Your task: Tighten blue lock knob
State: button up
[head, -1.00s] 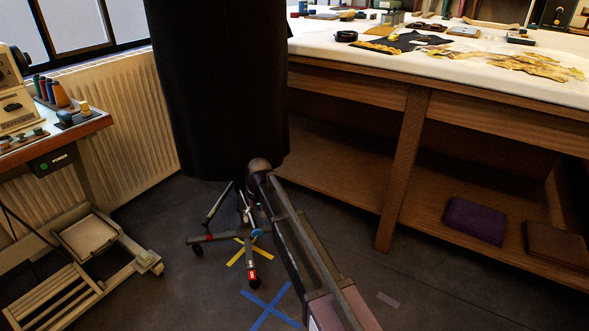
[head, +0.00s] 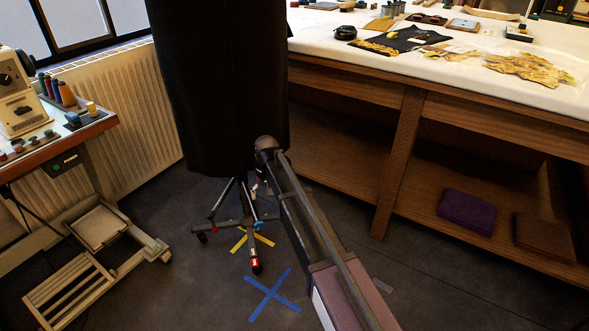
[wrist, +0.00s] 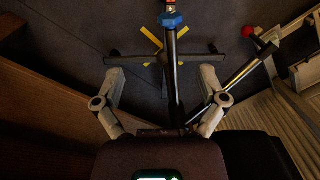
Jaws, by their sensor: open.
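The blue lock knob (wrist: 172,20) is at the top middle of the wrist view, on the dark stand pole (wrist: 173,75). In the head view a small bit of blue (head: 257,225) shows low on the stand, beside my arm. My gripper (wrist: 162,76) is open and empty in the wrist view, one finger on each side of the pole as seen in the picture. The knob lies beyond the fingertips, apart from them. In the head view my fingers are hidden behind my arm and the black garment (head: 220,90).
The stand's splayed legs (head: 203,230) rest on the floor by yellow tape (head: 240,243). A workbench (head: 400,150) is at right, a sewing table (head: 70,138) at left.

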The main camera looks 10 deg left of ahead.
jog(key=s+d+r+m+p, duration=0.1)
jog(key=d+r+m+p, duration=0.3)
jog(key=d+r+p, duration=0.6)
jog(key=shift+s+d+r+h+p, duration=0.15)
jog(key=shift+s+r+h+p, duration=0.25)
jog(key=shift+r, duration=0.25)
jog(key=n+b, duration=0.6)
jog(key=b, duration=0.8)
send_over(259, 222)
notch_tip(259, 222, down, 13)
jog(key=shift+f, duration=0.2)
notch_tip(259, 222, down, 14)
jog(key=b, duration=1.3)
jog(key=shift+r, duration=0.15)
